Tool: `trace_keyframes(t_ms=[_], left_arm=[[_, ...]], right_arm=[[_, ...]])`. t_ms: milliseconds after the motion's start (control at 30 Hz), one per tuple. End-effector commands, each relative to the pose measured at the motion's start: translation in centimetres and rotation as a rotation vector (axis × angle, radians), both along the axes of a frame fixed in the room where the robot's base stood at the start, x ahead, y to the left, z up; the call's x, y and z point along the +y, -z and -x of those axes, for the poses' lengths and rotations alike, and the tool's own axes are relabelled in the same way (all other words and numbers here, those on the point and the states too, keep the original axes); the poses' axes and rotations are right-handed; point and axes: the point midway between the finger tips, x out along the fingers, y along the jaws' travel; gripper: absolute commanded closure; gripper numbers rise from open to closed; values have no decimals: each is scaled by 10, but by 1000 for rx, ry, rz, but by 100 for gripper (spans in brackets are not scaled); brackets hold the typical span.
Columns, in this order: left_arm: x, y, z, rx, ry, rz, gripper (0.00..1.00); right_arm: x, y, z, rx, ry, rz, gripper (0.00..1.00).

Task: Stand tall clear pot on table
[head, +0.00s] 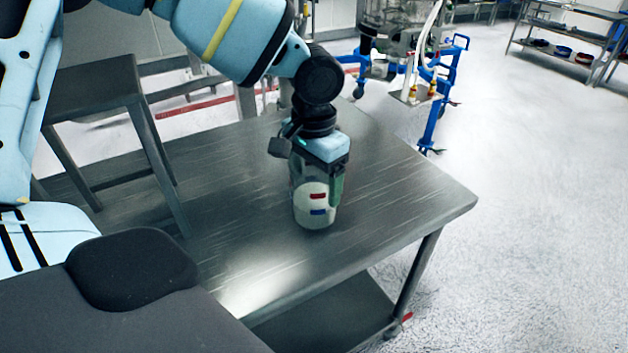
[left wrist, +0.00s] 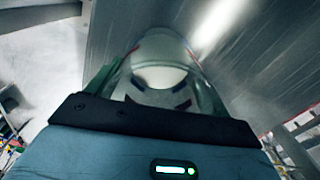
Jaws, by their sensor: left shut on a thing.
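The tall clear pot (head: 315,209) is upright at the metal table (head: 400,206), with pale contents inside and red and blue marks on its side. My left gripper (head: 322,175) comes down from above and is shut on the pot's upper part. In the head view the pot's base appears at the tabletop; I cannot tell whether it touches. The left wrist view shows the pot (left wrist: 160,75) beyond the gripper's dark edge, with the metal surface behind it. My right gripper is in neither view.
Blue-framed equipment with hoses (head: 410,60) stands behind the table. Shelving (head: 570,35) is at the far right. The tabletop around the pot is clear, with its right corner close by.

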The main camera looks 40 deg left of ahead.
Motion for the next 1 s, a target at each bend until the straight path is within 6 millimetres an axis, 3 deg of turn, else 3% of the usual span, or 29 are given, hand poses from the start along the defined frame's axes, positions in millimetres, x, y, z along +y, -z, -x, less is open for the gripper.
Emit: trace_keyframes(t_ms=[533, 567, 700, 1000], left_arm=[[0, 15, 0, -2, 1, 0, 50], [0, 15, 0, -1, 1, -1, 17], [0, 14, 0, -2, 1, -1, 0], [0, 9, 0, -4, 0, 0, 0]], right_arm=[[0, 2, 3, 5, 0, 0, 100], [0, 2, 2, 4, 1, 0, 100], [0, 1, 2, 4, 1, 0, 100], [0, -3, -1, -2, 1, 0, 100]])
